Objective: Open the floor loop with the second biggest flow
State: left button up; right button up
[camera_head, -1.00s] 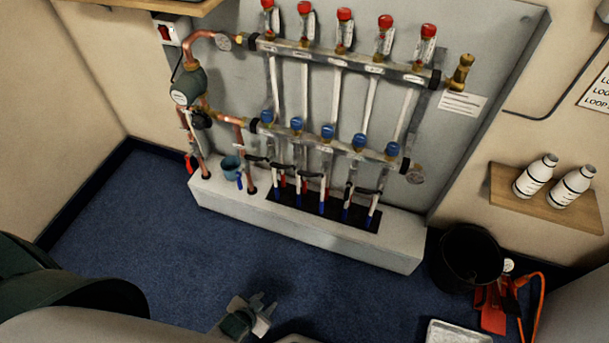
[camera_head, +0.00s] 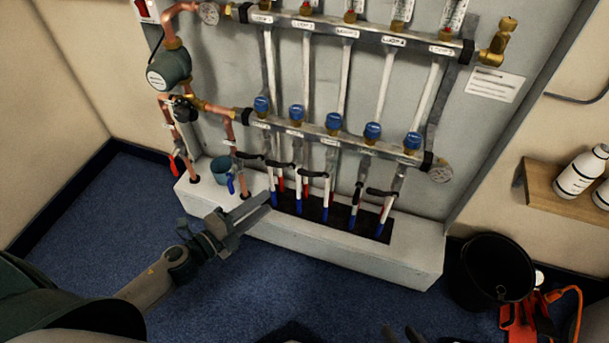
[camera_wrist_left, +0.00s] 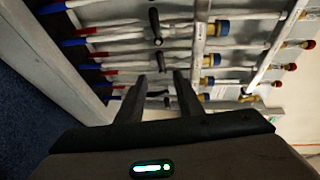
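White pipes with red or blue ends run into a dark slot (camera_head: 340,216). Black lever handles (camera_head: 281,165) sit on pipes below the lower rail. Loop labels are too small to read surely. My left gripper (camera_head: 252,209) is in front of the white plinth, left of the pipes; in the left wrist view its fingers (camera_wrist_left: 159,88) are apart, with a black lever visible between them. My right gripper (camera_head: 402,334) barely shows at the bottom edge, tips apart.
A pump (camera_head: 168,70) and red-handled valve (camera_head: 178,165) stand left of the rails. A black bucket (camera_head: 492,275) and red tool (camera_head: 522,318) are at right. A shelf (camera_head: 555,190) holds white bottles.

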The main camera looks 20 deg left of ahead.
aim_at(305, 175)
pick_arm(q)
jog(key=shift+w, duration=0.1)
dwell(0.3)
jog(key=x, duration=1.7)
jog(key=shift+w+d, duration=0.1)
jog(key=shift+c, duration=0.2)
jog(key=shift+f, duration=0.1)
grip_shut()
